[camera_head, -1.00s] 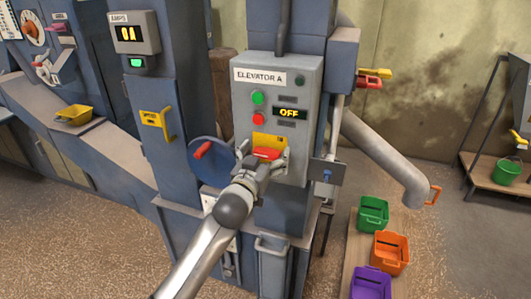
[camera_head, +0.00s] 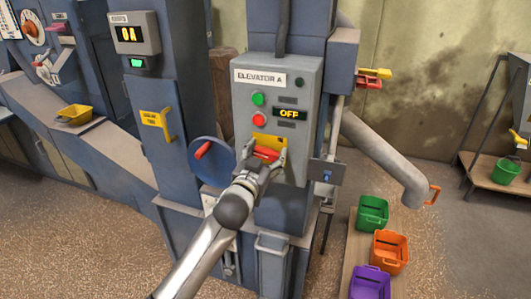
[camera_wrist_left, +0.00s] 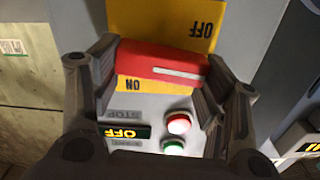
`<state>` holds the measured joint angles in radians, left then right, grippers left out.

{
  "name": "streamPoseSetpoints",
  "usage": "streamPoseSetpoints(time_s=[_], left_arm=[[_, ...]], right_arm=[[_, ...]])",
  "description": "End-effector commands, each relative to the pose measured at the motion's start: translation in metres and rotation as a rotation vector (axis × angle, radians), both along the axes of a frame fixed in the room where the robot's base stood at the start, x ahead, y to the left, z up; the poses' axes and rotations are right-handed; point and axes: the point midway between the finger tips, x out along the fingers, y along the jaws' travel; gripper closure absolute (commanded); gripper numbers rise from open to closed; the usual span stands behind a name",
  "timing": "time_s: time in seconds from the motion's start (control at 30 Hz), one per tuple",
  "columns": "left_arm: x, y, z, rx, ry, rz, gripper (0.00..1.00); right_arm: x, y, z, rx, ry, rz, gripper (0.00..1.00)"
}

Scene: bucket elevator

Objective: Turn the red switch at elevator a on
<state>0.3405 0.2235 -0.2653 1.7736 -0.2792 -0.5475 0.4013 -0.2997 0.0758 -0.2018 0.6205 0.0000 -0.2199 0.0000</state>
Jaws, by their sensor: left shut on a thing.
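The red switch (camera_head: 266,154) sits on a yellow plate (camera_head: 270,140) low on the grey elevator A panel (camera_head: 243,95). My left gripper (camera_head: 265,158) is at the switch, its fingers on either side of the red handle and shut on it. The left wrist view shows the red handle (camera_wrist_left: 165,65) between the fingers (camera_wrist_left: 160,80), lying across the yellow plate with OFF and ON labels upside down. The panel display (camera_head: 290,114) reads OFF. My right gripper is not in view.
Green (camera_head: 258,99) and red (camera_head: 259,119) buttons sit above the switch. A blue wheel with a red handle (camera_head: 203,150) is just left of the gripper. Green (camera_head: 373,213), orange (camera_head: 389,252) and purple (camera_head: 370,281) bins stand at lower right.

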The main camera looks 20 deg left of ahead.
Motion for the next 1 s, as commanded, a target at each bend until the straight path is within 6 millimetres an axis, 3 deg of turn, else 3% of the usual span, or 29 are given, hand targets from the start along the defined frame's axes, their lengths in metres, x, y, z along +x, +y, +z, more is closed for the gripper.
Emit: streamPoseSetpoints(time_s=[1.0], left_arm=[[0.0, -0.008, -0.003, 0.945, -0.033, -0.001, 0.56]], right_arm=[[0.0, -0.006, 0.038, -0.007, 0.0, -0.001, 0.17]])
